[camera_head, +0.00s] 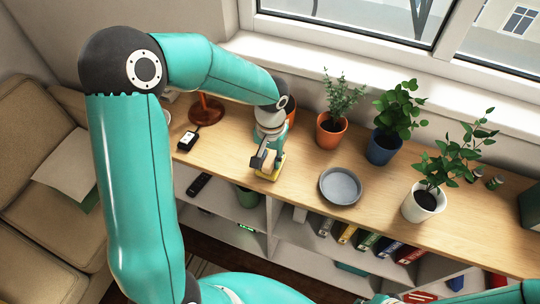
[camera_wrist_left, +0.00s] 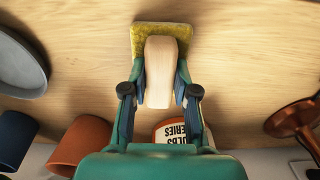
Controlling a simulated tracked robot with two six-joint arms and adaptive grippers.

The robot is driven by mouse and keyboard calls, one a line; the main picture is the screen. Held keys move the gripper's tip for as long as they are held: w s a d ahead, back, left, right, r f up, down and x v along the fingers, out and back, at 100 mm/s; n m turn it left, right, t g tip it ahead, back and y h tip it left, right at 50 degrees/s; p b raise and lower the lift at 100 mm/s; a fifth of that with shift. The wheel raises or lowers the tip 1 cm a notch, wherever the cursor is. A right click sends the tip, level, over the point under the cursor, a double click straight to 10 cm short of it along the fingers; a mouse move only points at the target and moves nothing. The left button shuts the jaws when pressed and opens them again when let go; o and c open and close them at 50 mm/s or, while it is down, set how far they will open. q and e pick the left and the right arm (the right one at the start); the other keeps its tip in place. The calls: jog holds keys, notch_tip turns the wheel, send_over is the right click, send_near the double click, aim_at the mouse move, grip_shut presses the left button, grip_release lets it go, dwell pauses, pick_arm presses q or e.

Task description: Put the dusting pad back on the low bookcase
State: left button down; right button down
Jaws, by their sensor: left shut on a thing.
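The dusting pad has a yellow-green pad (camera_head: 272,175) and a pale wooden handle (camera_wrist_left: 160,75). My left gripper (camera_head: 264,158) is shut on the handle, with one finger on each side of it in the left wrist view. The pad is over the wooden top of the low bookcase (camera_head: 301,172), near its front edge and left of a grey round dish. Whether its underside touches the wood I cannot tell. The yellow pad also shows beyond the fingers in the left wrist view (camera_wrist_left: 143,35). My right gripper does not show.
On the top stand a grey dish (camera_head: 341,186), an orange pot (camera_head: 330,134), a blue pot (camera_head: 382,148), a white pot (camera_head: 419,205) and a red-brown lamp base (camera_head: 206,110). A small black device (camera_head: 188,140) lies left of the pad. A labelled tin (camera_wrist_left: 172,130) stands close behind.

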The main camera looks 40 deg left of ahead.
aim_at(271, 157)
pick_arm(q)
jog(key=shift+f, duration=0.15)
jog(key=c, duration=0.9)
grip_release()
jog(key=shift+r, duration=0.2)
notch_tip(271, 157, up, 12)
